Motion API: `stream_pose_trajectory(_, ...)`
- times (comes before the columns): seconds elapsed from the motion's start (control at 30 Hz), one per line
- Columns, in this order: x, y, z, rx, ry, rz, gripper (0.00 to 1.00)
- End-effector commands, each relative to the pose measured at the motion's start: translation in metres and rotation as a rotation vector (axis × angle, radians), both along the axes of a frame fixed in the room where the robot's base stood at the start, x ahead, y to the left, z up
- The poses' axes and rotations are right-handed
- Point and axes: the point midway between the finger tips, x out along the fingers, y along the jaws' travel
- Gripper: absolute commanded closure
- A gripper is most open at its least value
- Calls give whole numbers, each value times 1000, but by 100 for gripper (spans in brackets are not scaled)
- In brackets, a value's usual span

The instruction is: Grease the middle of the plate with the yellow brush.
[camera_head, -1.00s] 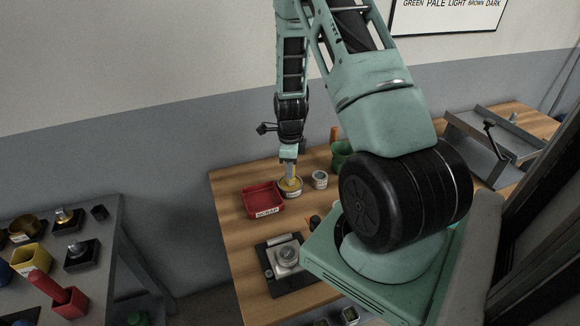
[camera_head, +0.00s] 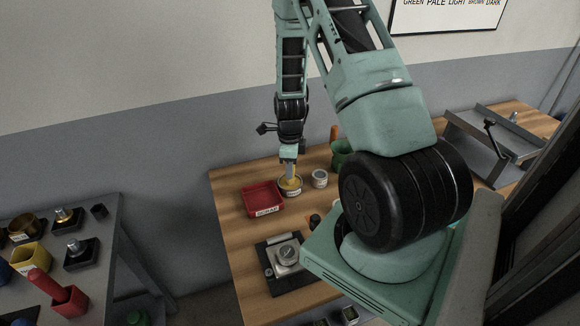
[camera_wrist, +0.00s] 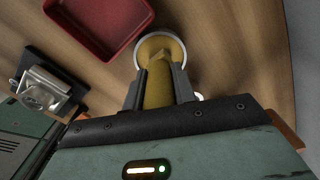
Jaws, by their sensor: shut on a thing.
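My gripper (camera_head: 289,165) points down and is shut on the yellow brush (camera_wrist: 157,88). The brush's lower end is at the mouth of a round tin (camera_head: 290,191) with yellow content; in the wrist view the tin's pale rim (camera_wrist: 182,46) shows around the brush tip. How deep the tip sits is hard to tell. A square metal piece with a round disc (camera_head: 287,254), which looks like the plate, lies on a dark base nearer the front; its edge also shows at the left of the wrist view (camera_wrist: 42,90). No brush touches it.
A red scrap tray (camera_head: 262,198) stands just left of the tin. A small white-labelled tin (camera_head: 320,179) and a green container (camera_head: 341,155) stand to the right. A metal trough (camera_head: 490,145) is at the far right. A grey side table (camera_head: 105,222) is at the left.

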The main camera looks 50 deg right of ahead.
Motion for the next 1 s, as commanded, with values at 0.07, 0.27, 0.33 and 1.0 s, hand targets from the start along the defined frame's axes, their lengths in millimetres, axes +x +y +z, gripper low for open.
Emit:
stream_pose_trajectory(0.07, 0, 0, -1, 0, 1, 0, 96)
stream_pose_trajectory(0.27, 0, 0, -2, 0, 1, 0, 96)
stream_pose_trajectory(0.33, -1, 0, -1, 1, 2, 0, 96)
stream_pose_trajectory(1.0, 0, 0, 45, 0, 0, -2, 96)
